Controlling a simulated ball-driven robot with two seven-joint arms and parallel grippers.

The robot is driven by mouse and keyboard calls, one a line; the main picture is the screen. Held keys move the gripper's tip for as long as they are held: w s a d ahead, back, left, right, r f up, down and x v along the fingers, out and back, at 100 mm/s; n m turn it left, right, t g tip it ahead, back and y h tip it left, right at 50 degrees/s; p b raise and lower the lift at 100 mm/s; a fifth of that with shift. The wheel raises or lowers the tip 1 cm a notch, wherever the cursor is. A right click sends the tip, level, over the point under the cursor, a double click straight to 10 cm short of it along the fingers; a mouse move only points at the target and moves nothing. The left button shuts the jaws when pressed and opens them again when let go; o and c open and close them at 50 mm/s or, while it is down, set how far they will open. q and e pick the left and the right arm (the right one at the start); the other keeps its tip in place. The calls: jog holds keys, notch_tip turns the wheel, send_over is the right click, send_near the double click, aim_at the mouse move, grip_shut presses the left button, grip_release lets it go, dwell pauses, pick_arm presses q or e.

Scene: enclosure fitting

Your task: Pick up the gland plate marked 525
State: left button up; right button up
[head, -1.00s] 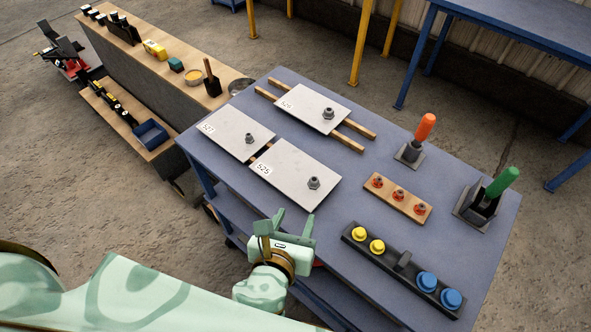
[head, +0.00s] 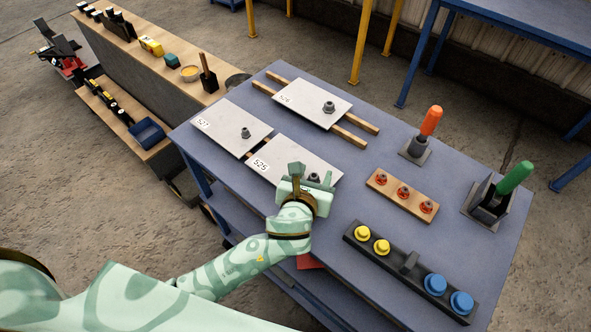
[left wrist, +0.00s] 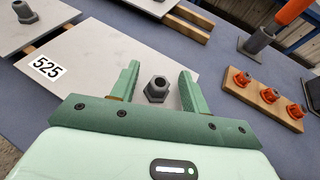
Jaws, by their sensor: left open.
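The gland plate marked 525 (head: 287,154) is a flat grey-white plate on the blue table, with its label at the left corner and a dark hex gland near its right side. In the left wrist view the plate (left wrist: 100,50) shows its label clearly, and the gland (left wrist: 157,89) stands upright between my open fingers. My left gripper (head: 305,175) is over the plate's front right part and hides some of it; in the left wrist view the fingers (left wrist: 158,85) are apart, one on each side of the gland, not visibly touching it. My right gripper is not in view.
Plate 527 (head: 222,122) lies left of plate 525, and plate 526 (head: 305,98) lies behind on wooden strips. A wooden strip with red knobs (head: 379,180), a black button bar (head: 395,247), and orange (head: 431,120) and green (head: 515,177) handles stand to the right.

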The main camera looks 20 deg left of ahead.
pick_arm(q)
jog(key=shift+w+f, duration=0.15)
jog(key=shift+w, duration=0.2)
grip_shut()
